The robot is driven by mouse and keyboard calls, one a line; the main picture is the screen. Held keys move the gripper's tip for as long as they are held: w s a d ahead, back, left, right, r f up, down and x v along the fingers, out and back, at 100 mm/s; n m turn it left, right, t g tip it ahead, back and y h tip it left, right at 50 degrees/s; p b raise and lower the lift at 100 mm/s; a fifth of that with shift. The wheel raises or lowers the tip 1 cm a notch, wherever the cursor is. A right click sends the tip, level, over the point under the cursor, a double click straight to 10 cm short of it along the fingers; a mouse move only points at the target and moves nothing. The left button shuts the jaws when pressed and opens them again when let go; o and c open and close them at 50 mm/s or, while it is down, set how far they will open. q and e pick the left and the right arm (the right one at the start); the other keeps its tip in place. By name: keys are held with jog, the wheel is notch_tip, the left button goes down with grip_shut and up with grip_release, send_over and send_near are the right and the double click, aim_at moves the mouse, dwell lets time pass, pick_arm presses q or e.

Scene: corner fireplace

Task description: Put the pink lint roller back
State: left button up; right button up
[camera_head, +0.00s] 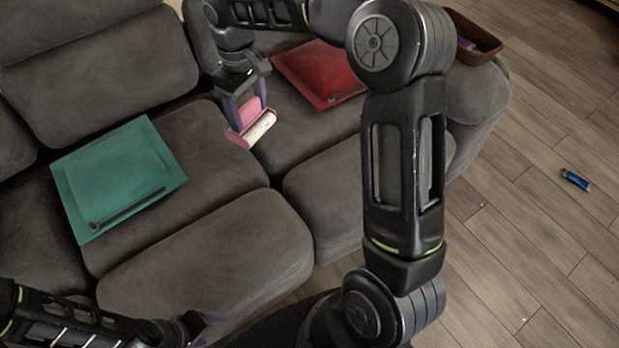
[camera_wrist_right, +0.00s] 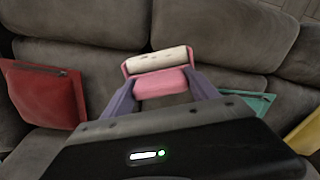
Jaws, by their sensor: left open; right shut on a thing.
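The pink lint roller (camera_head: 250,122), with a white roll, is held above the grey sofa's seat in the head view. My right gripper (camera_head: 247,108) is shut on it. In the right wrist view the lint roller (camera_wrist_right: 158,72) sits between the two purple-grey fingers of the right gripper (camera_wrist_right: 160,85), white roll outward. My left gripper (camera_head: 195,325) is at the lower left of the head view, in front of the sofa, with its fingers only partly visible and nothing seen in it.
A teal cushion (camera_head: 115,175) and a red cushion (camera_head: 318,72) lie on the grey sofa (camera_head: 215,265). A brown tray (camera_head: 478,40) holding a purple thing rests on the sofa's right arm. A small blue object (camera_head: 575,180) lies on the wooden floor. My right arm covers part of the sofa.

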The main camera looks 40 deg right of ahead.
jog(key=s+d+f+n, duration=0.3)
jog(key=d+f+n, duration=0.3)
jog(key=s+d+f+n, duration=0.2)
jog(key=d+f+n, duration=0.4)
jog(key=f+n, duration=0.1)
jog(key=shift+s+d+b, duration=0.15)
jog(key=shift+s+b, duration=0.2)
jog(key=shift+s, duration=0.05)
jog(key=shift+f, duration=0.1)
notch_tip(320, 180, down, 6)
jog(key=b, duration=0.1)
jog(key=shift+f, duration=0.1)
jog(key=shift+f+b, duration=0.35)
jog(key=shift+f, duration=1.5)
